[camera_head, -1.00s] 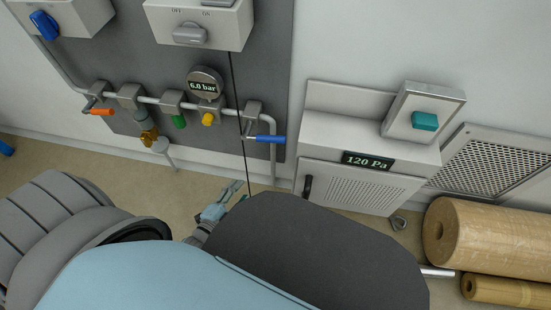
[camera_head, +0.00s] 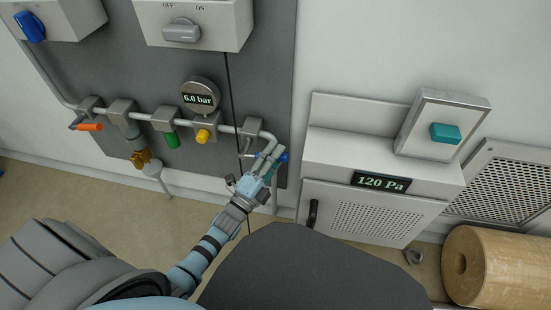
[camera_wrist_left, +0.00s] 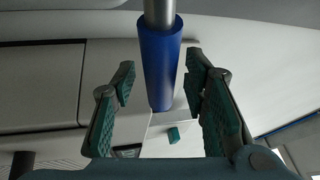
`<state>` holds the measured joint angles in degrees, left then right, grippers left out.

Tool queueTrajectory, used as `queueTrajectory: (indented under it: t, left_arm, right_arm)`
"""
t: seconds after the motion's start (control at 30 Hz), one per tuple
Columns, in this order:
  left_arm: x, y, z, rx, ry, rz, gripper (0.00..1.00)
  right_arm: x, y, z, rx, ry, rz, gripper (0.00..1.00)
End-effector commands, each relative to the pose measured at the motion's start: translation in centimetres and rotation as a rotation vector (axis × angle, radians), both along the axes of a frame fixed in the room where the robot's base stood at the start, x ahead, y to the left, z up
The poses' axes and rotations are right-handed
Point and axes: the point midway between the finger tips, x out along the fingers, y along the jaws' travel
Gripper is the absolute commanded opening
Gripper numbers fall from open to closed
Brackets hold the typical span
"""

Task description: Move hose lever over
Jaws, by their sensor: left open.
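The lever with a blue grip (camera_head: 283,157) is at the right end of the wall pipe, pointing right in the head view. My left gripper (camera_head: 268,165) is at this lever and hides part of it. In the left wrist view, the blue grip (camera_wrist_left: 160,60) stands between the two open teal-padded fingers of the left gripper (camera_wrist_left: 160,85). There is a gap on each side, and the fingers are not closed on the grip. A lever with an orange grip (camera_head: 88,127) is at the pipe's left end. My right gripper is not in view.
A gauge reading 6.0 bar (camera_head: 200,97), a green knob (camera_head: 171,140) and a yellow knob (camera_head: 203,136) sit along the pipe. A thin black cable (camera_head: 229,85) hangs close to my left gripper. A grey cabinet (camera_head: 375,160) stands to the right.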

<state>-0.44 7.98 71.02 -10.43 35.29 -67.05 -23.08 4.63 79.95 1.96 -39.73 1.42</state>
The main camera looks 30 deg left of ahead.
Motion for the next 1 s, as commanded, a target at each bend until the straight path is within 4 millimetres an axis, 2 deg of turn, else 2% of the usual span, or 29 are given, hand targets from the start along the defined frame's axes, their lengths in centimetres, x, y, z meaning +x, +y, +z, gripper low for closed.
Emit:
queueTrajectory:
  t: [0.27,0.5,1.0]
  left_arm:
    - [0.21,-0.03,0.07,-0.001,0.001,0.0,0.39]
    - [0.19,-0.02,0.06,-0.001,0.001,0.0,0.01]
    - [0.17,0.05,0.35,-0.032,-0.007,0.0,0.0]
  right_arm:
    - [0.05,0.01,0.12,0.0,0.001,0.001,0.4]
    - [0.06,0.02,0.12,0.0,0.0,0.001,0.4]
    - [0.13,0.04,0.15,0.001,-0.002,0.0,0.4]
